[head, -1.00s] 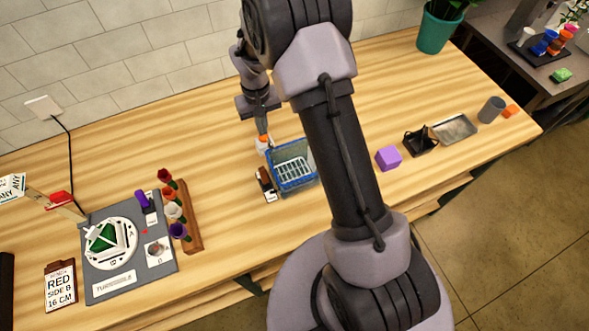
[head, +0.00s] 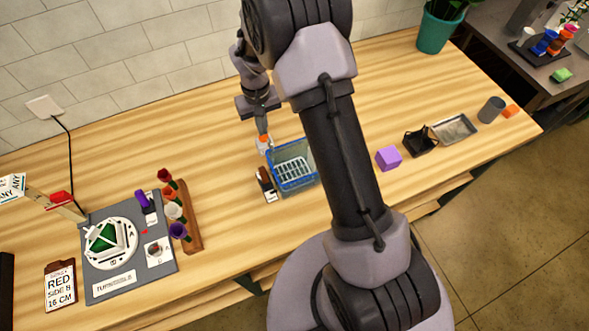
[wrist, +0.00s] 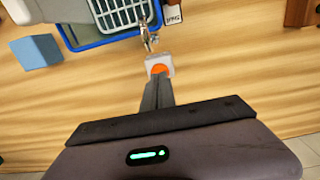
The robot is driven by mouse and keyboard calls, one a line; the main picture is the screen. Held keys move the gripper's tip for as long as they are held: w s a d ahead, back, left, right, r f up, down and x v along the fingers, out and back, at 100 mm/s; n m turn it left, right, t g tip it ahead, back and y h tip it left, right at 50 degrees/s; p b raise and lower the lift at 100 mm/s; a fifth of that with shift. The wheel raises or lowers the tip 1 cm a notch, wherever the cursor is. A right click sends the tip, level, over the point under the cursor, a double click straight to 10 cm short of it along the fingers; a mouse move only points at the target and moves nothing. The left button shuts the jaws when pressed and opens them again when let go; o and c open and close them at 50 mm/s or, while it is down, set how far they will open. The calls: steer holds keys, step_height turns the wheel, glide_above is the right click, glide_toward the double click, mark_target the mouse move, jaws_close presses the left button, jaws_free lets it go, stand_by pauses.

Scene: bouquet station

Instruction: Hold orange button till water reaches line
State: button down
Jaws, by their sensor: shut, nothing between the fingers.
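The orange button (wrist: 159,69) sits on a small pale housing beside a metal tap (wrist: 150,40). It also shows in the head view (head: 264,139), small and partly covered by my fingers. My gripper (wrist: 157,78) is shut and empty, its fingertips at the button's near edge; I cannot tell whether they press it. In the head view my gripper (head: 262,134) points down at the button. A blue-rimmed basin (head: 297,187) with a white rack inside stands just right of the button. Its water level and any fill line are too small to make out.
A small dark holder with a white label (head: 266,184) stands at the basin's left. A purple block (head: 388,158), a black holder (head: 420,143) and a grey tray (head: 470,126) lie to the right.

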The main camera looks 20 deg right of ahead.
steer(key=shift+f+b, duration=1.05)
steer(key=shift+f, duration=0.25)
stand_by(6.7)
